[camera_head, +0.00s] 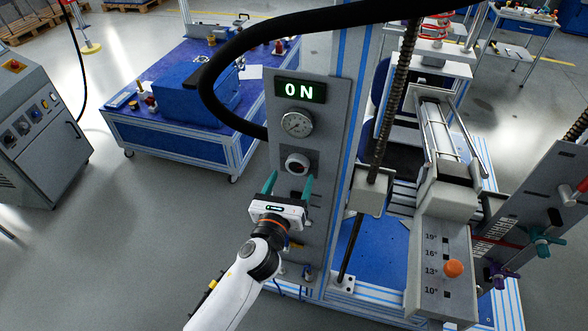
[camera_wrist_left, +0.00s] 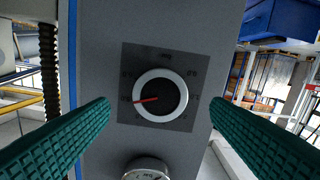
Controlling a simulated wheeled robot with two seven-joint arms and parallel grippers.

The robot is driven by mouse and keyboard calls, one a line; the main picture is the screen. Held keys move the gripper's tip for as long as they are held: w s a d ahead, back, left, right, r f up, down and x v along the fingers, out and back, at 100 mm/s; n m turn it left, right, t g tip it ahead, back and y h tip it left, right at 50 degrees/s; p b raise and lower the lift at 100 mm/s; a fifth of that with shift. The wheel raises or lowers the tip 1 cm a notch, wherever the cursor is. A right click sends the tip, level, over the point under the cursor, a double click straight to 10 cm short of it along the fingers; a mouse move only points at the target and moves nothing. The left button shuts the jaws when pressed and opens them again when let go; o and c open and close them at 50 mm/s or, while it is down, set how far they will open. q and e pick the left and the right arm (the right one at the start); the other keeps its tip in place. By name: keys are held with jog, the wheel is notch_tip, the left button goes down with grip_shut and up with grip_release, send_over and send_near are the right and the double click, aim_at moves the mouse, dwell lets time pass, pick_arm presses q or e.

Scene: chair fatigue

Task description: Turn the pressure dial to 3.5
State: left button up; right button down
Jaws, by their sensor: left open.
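The pressure dial (camera_head: 297,164) is a round knob with a white rim and dark face on the grey control panel (camera_head: 341,118), below the round gauge (camera_head: 298,124). In the left wrist view the dial (camera_wrist_left: 160,95) sits on a dark square plate, and its red pointer points left in that picture. My left gripper (camera_head: 290,184) is open in front of the panel, just below the dial. Its green fingers (camera_wrist_left: 157,118) stand on either side of the dial, apart from it. My right gripper is not in view.
A lit "ON" display (camera_head: 301,90) tops the panel. A thick black hose (camera_head: 222,60) arches over from the panel's left. An angle plate with an orange knob (camera_head: 453,268) stands at right. A blue workbench (camera_head: 165,135) is behind left. Open floor lies left of the panel.

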aim_at(296, 168)
pick_arm(q)
jog(key=shift+x, duration=1.7)
jog(key=c, duration=1)
jog(key=n, duration=0.5)
jog(key=shift+n, duration=0.3)
jog(key=n+b, duration=0.1)
jog(key=n, duration=0.4)
jog(key=shift+a+n, duration=0.1)
jog(key=shift+n, duration=0.6)
